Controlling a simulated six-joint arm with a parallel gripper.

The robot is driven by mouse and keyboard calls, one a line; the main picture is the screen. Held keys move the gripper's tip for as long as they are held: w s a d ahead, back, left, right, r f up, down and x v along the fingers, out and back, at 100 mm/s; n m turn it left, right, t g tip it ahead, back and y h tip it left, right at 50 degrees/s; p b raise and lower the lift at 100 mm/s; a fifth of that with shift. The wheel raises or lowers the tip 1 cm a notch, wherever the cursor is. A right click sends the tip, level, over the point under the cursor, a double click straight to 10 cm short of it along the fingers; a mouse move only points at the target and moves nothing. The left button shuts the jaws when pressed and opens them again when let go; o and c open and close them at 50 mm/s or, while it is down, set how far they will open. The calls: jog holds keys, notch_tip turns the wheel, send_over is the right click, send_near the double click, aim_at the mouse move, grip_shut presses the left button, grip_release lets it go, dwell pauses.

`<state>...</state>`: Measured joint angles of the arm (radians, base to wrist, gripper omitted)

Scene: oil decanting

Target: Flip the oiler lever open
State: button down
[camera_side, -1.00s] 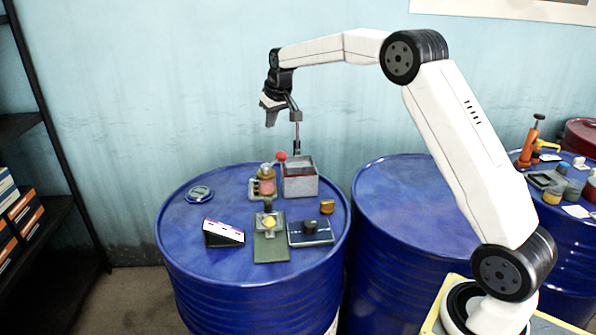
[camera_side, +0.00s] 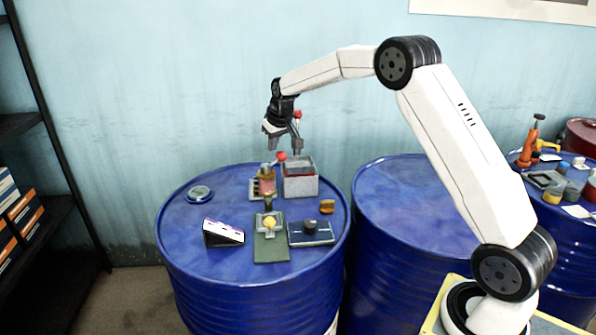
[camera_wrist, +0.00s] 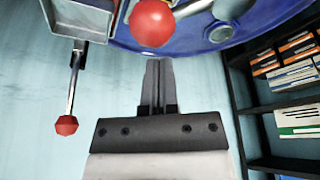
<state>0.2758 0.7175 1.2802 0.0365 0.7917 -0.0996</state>
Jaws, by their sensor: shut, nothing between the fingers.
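The oiler (camera_side: 267,182) is a small amber-and-metal unit at the back of the blue drum top. A red ball knob (camera_side: 282,156) shows close to its upper right. A large red ball (camera_wrist: 152,22) with a grey rod running right from it fills the top of the wrist view; it appears to be the same knob. My gripper (camera_side: 271,145) is above the oiler, just left of and above the knob. In the wrist view my gripper (camera_wrist: 158,62) is shut and empty, its fingers pointing at the ball without visible contact.
A grey open box (camera_side: 300,180) stands right of the oiler, with an upright rod topped by another red ball (camera_side: 297,114) close to my gripper.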

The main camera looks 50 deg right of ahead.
aim_at(285, 153)
jog(key=shift+s+a+f, duration=0.1)
jog(key=shift+s, duration=0.45)
jog(key=shift+s+m+h, duration=0.3)
jog(key=shift+s+m, duration=0.3)
jog(key=shift+m, duration=0.5)
dwell(0.4)
jog(key=shift+s+m+g+h, duration=0.3)
jog(key=shift+s+m, duration=0.1)
jog(key=shift+m, duration=0.3)
jog(key=s+m, duration=0.1)
jog(key=m, duration=0.1)
jog(key=shift+s+m+g+h, duration=0.2)
jog(key=shift+m+g+h, duration=0.1)
jog(key=shift+m+h, duration=0.1)
jog(key=m, duration=0.1)
jog(key=s+a+m, duration=0.1)
jog(key=m, duration=0.1)
jog(key=s+m+g, duration=0.1)
jog(key=shift+s+a+m+h, duration=0.25)
jog(key=shift+a+m+h, duration=0.05)
jog(key=shift+h, duration=0.1)
jog(key=shift+s+a, duration=0.1)
